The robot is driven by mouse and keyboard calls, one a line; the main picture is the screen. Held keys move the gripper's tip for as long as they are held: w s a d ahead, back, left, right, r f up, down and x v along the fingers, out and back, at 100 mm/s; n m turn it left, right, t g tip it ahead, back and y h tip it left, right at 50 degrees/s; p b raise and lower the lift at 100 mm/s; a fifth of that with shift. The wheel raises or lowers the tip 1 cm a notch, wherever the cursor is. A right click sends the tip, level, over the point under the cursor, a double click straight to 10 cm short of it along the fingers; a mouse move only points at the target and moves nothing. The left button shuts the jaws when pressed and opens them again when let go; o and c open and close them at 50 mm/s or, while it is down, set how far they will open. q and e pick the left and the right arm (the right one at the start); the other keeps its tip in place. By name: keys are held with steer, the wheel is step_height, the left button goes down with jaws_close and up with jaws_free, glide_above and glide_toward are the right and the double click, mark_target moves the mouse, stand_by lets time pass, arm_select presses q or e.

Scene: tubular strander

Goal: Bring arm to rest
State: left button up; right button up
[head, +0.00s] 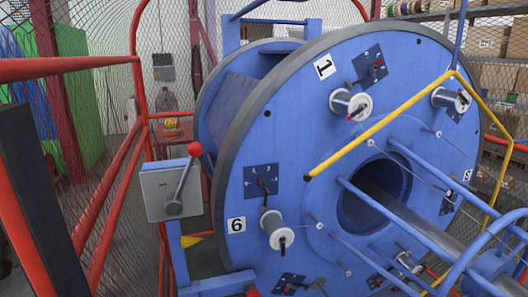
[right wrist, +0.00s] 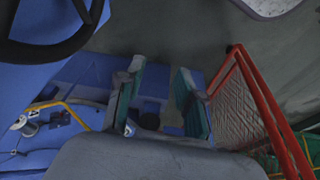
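My right gripper (right wrist: 160,72) shows in the right wrist view. Its two green-padded fingers stand apart, with nothing held between them. Blue machine parts (right wrist: 90,70) and grey floor (right wrist: 205,42) lie beyond it. I see neither gripper in the head view, and my left gripper is in no frame. The large blue strander disc (head: 290,200), with numbered spool places, fills the middle and right of the head view. A grey box with a red-knobbed lever (head: 182,185) stands at its left; the lever is tilted up to the right.
A red-framed mesh fence (head: 100,195) runs along the left. A red mesh barrier (right wrist: 245,110) stands right of the gripper in the wrist view. A yellow bar (head: 385,122) crosses in front of the disc. Shelves with boxes (head: 485,40) are at the back right.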

steer(key=s+f+g, duration=0.1)
steer(key=s+f, duration=0.1)
steer(key=f, duration=1)
steer(key=s+f, duration=0.3)
steer(key=f, duration=0.9)
steer(key=s+d+f+g, duration=0.1)
steer(key=s+d+f, duration=0.2)
steer(key=s+f, duration=0.8)
steer(key=s, duration=0.3)
steer(key=shift+s+f, duration=0.25)
steer(key=shift+f, duration=0.15)
